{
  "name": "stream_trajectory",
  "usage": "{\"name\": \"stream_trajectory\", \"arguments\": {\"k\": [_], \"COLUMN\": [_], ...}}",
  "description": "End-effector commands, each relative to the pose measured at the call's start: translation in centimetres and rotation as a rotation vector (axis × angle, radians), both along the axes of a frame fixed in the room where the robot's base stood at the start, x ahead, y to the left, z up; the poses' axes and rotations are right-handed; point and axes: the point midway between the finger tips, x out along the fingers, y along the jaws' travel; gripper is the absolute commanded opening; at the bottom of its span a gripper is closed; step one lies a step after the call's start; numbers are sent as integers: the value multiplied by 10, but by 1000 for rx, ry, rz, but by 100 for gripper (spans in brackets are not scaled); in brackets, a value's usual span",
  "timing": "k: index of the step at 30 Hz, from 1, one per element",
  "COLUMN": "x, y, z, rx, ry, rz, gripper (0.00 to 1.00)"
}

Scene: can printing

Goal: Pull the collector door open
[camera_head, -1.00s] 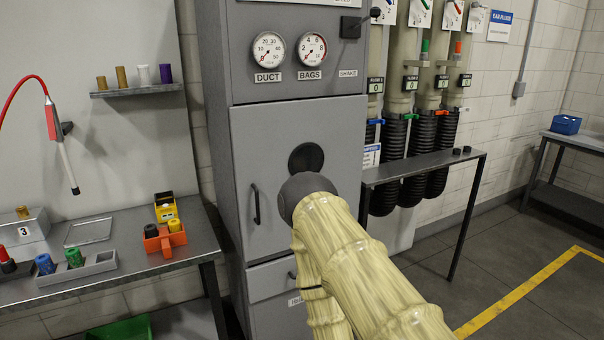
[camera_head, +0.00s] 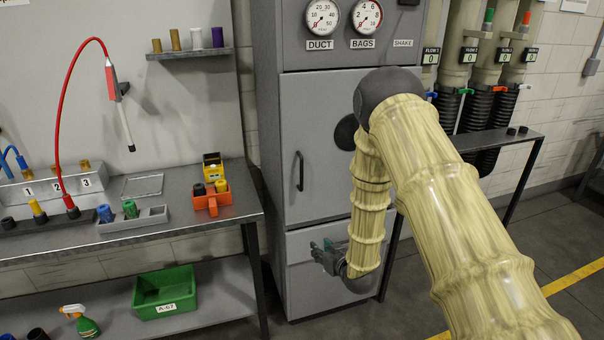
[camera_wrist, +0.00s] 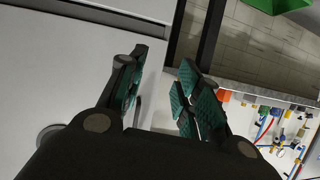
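The collector door (camera_head: 325,110) is a flat grey panel on the front of the grey cabinet. It looks shut. Its black upright bar handle (camera_head: 299,171) is on the door's left side. My gripper (camera_head: 322,250) is low and left of my forearm, in front of the lower panel, below the door handle and apart from it. My arm covers the door's right side. In the wrist view my gripper (camera_wrist: 160,97) has its green-padded fingers apart. A thin dark piece shows near the left finger; I cannot tell what it is.
A workbench (camera_head: 180,226) with cartridges and an orange holder (camera_head: 212,204) stands left of the cabinet. A green bin (camera_head: 165,292) sits on its lower shelf. A side table (camera_head: 505,140) stands at the right, before black hoses. Floor shows at the lower right.

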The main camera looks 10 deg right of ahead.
Motion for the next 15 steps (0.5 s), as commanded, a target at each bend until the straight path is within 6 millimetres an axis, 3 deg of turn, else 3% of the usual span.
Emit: {"name": "stream_trajectory", "arguments": {"k": [1, 6, 10, 15], "x": [28, 86, 104, 114], "y": [-3, -9, -12, -11], "z": [34, 118, 153, 163], "rx": [3, 15, 19, 20], "ry": [-83, -292, -373, -396], "rz": [14, 65, 86, 95], "gripper": [34, 34, 34, 34]}}
